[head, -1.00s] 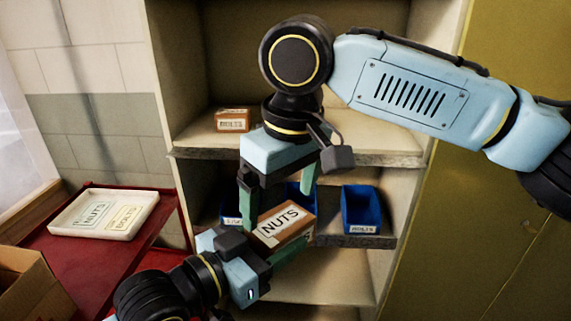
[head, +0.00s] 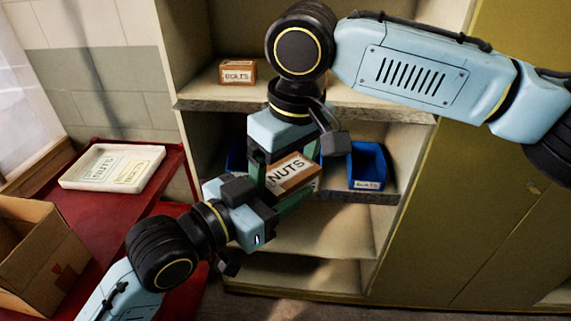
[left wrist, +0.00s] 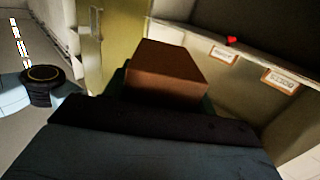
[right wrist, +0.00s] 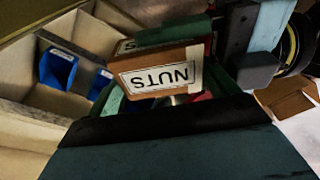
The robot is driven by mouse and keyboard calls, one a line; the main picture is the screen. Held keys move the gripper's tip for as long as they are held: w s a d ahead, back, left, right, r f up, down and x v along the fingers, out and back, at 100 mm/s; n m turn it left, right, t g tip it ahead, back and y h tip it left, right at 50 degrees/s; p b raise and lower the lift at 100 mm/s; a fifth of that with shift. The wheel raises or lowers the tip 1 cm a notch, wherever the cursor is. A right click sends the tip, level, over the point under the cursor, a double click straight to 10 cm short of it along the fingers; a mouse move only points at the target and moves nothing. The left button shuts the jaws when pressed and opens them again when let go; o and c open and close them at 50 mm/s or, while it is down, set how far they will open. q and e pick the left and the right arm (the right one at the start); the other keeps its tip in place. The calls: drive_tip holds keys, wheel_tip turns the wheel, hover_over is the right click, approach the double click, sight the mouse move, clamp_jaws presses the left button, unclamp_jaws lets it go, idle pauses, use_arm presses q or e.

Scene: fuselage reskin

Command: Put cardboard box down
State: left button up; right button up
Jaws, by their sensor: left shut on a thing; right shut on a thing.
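A small brown box with a white NUTS label (head: 292,172) is held up in front of the shelf unit. My left gripper (head: 283,199) comes in from the lower left and is shut on it. My right gripper (head: 285,160) reaches down from above, its fingers shut on the same box. In the left wrist view the box (left wrist: 168,72) shows a plain brown side. In the right wrist view the box (right wrist: 160,72) shows its label upside down. A larger open cardboard box (head: 38,262) stands at the lower left; its inside is mostly hidden.
A red cart (head: 125,215) stands at left, bearing a white tray (head: 75,181) with NUTS and BOLTS labels. The shelf unit (head: 390,110) holds a small BOLTS box (head: 238,72) above and blue bins (head: 368,165) below. The lower shelf is clear.

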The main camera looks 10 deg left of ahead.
use_arm(q)
drive_tip(key=o, duration=1.5)
